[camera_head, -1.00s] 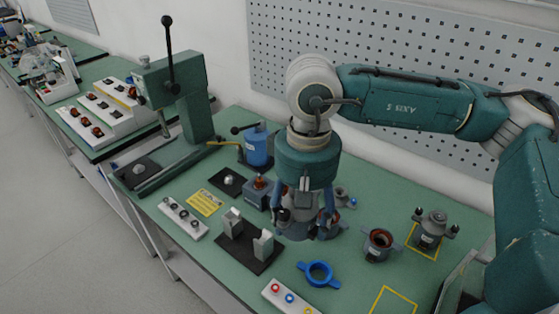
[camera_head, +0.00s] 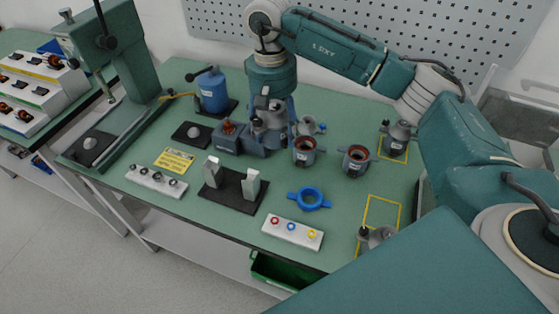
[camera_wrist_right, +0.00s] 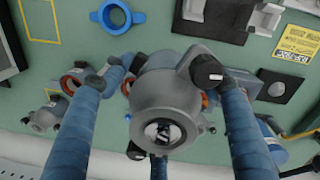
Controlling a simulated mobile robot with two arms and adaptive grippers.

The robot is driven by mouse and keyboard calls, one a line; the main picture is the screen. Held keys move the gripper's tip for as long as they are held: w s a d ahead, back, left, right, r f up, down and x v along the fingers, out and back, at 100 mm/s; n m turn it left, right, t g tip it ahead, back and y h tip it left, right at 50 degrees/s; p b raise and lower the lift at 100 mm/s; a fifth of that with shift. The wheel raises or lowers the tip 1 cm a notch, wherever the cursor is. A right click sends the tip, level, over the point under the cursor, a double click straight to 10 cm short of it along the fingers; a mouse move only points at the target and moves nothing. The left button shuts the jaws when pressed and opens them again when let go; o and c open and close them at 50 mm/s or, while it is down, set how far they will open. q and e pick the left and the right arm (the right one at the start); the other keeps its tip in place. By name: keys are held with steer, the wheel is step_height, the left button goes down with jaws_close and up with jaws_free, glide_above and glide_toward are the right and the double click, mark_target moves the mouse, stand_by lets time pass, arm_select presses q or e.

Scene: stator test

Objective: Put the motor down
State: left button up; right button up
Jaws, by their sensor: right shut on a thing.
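The grey motor (camera_head: 266,137) is held by my right gripper (camera_head: 272,112), whose fingers close around its sides. In the head view it is beside a grey block with a red top, towards the back of the green table. I cannot tell if its underside touches the table. In the right wrist view the motor (camera_wrist_right: 163,98) fills the middle, between the two blue fingers of my right gripper (camera_wrist_right: 165,82), its round end facing the camera. My left gripper is not in view.
Two copper-wound housings (camera_head: 304,150) (camera_head: 356,161) stand to the right. A yellow outline (camera_head: 396,218) has a grey part (camera_head: 376,236) at its lower edge. A blue ring (camera_head: 309,198), black fixture (camera_head: 232,192) and button strip (camera_head: 292,233) lie in front. A green press (camera_head: 120,70) stands left.

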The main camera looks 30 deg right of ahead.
mark_target(277, 141)
step_height(277, 141, down, 4)
steer(key=shift+f+p, duration=0.1)
steer(key=shift+p, duration=0.35)
steer(key=f, duration=0.2)
steer(key=f+p, duration=0.1)
steer(key=f, duration=0.1)
steer(key=shift+w+a+f, duration=0.1)
steer(key=shift+a+f, duration=0.1)
steer(key=shift+f, duration=0.75)
step_height(277, 141, down, 3)
steer(key=shift+f+p, duration=0.15)
steer(key=shift+p, duration=0.4)
steer(key=shift+f, duration=0.2)
steer(key=shift+f+b, duration=0.2)
steer(key=shift+b, duration=0.1)
steer(key=o, duration=1.9)
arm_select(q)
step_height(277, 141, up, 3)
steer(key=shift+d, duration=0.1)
